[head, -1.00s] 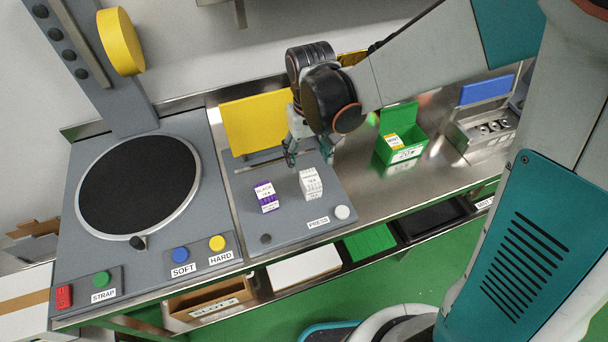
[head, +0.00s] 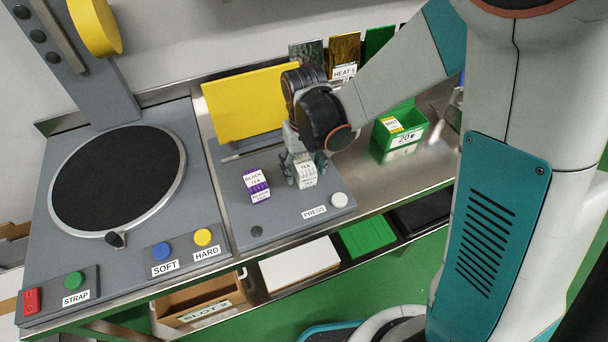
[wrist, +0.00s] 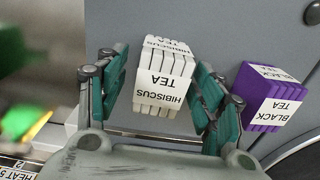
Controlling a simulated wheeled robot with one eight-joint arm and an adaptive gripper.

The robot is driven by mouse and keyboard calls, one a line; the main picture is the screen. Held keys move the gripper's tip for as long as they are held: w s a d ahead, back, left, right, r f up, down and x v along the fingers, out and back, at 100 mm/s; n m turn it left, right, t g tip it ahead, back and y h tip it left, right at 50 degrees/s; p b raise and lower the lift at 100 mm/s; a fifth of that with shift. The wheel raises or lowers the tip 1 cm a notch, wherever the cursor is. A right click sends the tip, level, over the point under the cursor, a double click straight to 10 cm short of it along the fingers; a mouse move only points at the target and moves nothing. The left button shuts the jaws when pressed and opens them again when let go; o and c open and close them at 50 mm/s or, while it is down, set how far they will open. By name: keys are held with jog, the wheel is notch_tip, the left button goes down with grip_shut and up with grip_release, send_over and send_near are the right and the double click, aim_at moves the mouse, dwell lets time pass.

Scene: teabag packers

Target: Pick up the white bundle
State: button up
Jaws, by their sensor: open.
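The white bundle (head: 305,172) stands on the grey press plate in the head view. In the wrist view the white bundle (wrist: 163,82) is labelled "HIBISCUS TEA" and sits between the two teal fingers. My gripper (head: 303,170) is open around it. The lower part of the bundle in the wrist view is close to the gripper's palm.
A purple "BLACK TEA" bundle (head: 257,185) stands close to the left; it also shows in the wrist view (wrist: 270,97). A yellow panel (head: 255,103) rises behind. A green bin (head: 400,132) is at right. A white button (head: 339,200) sits at the plate's front corner.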

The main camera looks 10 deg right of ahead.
aim_at(304, 164)
jog(key=shift+f, duration=0.6)
jog(key=shift+r, duration=0.1)
jog(key=shift+c, duration=0.3)
jog(key=c, duration=1)
notch_tip(304, 164, up, 20)
jog(key=p, duration=1.3)
jog(key=shift+p, duration=0.3)
